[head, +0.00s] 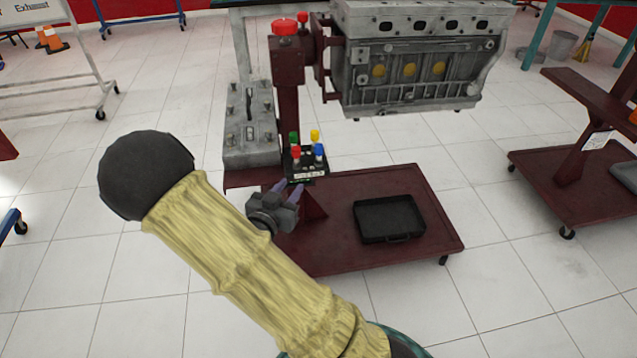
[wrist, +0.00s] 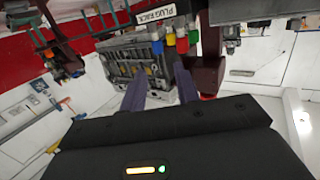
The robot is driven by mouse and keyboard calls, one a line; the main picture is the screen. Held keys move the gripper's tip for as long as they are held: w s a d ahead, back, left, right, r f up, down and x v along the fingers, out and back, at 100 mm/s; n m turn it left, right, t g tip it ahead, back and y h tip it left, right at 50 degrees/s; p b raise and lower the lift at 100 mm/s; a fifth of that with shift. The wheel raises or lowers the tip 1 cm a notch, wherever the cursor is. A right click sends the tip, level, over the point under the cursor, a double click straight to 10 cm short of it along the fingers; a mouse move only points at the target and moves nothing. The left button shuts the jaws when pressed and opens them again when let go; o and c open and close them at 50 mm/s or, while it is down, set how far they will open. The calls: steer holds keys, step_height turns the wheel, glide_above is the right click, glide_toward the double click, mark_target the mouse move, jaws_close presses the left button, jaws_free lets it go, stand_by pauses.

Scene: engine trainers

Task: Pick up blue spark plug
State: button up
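The blue spark plug (head: 319,151) stands in a black plug rack (head: 306,174) at the front right of a cluster of plugs. It also shows in the wrist view (wrist: 157,47), hanging at the left end of the row below the PLUG RACK label. A red plug (head: 296,152), a green plug (head: 294,138) and a yellow plug (head: 315,135) share the rack. My gripper (head: 289,187) is just in front of the rack, its fingers pointing toward it. In the wrist view its two fingers (wrist: 160,75) are apart with nothing held between them. The plugs are beyond the fingertips.
A maroon stand carries a grey engine block (head: 415,60) behind the rack. A grey engine part (head: 250,125) stands left of the rack. A black tray (head: 389,218) lies on the maroon base (head: 435,225). Another maroon stand (head: 570,150) is at right. Tiled floor around is open.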

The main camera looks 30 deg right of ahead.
mark_target(317, 154)
steer(key=shift+s+f+h, duration=0.2)
steer(key=shift+h, duration=0.4)
steer(key=b+x, duration=0.2)
steer(key=x, duration=1)
steer(key=shift+w, duration=0.15)
steer(key=b+x, duration=0.1)
steer(key=x, duration=0.4)
steer(key=shift+d+f, duration=0.15)
steer(key=shift+f, duration=0.05)
steer(key=shift+c, duration=0.2)
